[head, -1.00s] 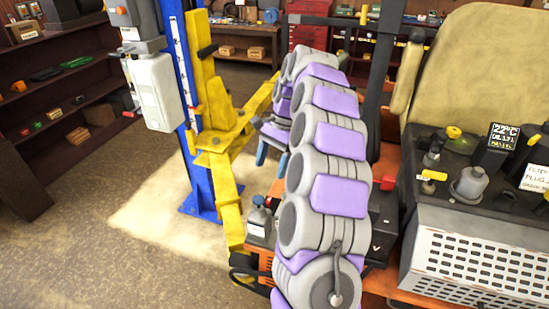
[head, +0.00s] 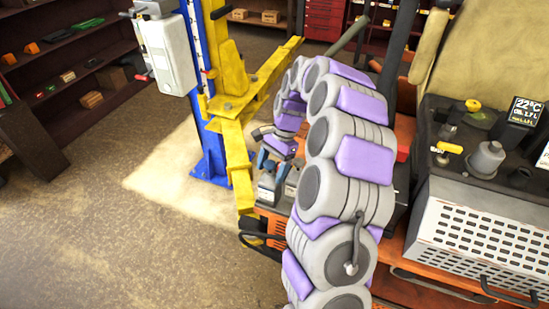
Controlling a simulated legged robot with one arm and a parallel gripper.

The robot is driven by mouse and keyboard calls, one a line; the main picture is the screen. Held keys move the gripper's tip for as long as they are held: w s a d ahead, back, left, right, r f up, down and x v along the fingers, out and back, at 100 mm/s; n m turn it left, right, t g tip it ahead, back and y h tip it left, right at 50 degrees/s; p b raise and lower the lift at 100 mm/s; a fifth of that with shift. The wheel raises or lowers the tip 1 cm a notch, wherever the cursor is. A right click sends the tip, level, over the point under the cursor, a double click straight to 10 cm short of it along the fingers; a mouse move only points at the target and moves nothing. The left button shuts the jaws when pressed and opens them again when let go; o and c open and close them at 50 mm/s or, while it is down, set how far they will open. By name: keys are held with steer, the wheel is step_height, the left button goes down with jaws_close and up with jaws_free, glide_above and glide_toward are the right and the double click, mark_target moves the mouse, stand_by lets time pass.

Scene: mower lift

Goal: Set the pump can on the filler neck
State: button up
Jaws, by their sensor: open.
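A small grey can with a dark top (head: 267,183), which looks like the pump can, stands on the orange machine's deck left of my arm. My gripper (head: 275,163) points down just above it, its bluish fingers apart around or beside the can's top. I cannot tell whether they touch it. The gripper is open. On the dark panel at the right are a grey rounded fitting with a narrow top (head: 485,159), a yellow-handled part (head: 449,148) and a yellow cap (head: 473,105). I cannot tell which of these is the filler neck.
A blue lift post (head: 207,100) with a yellow lift arm (head: 238,165) stands left of the can. A display (head: 524,112) rises at the panel's right. A white perforated cover (head: 480,235) lies below the panel. The floor at the left is clear.

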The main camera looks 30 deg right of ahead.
steer(key=shift+a+f, duration=0.1)
steer(key=shift+f, duration=0.05)
jaws_close()
stand_by(0.7)
stand_by(0.4)
steer(key=shift+r+p, duration=0.4)
steer(key=shift+r, duration=0.2)
steer(key=shift+r+p, duration=0.45)
steer(key=shift+r, duration=0.55)
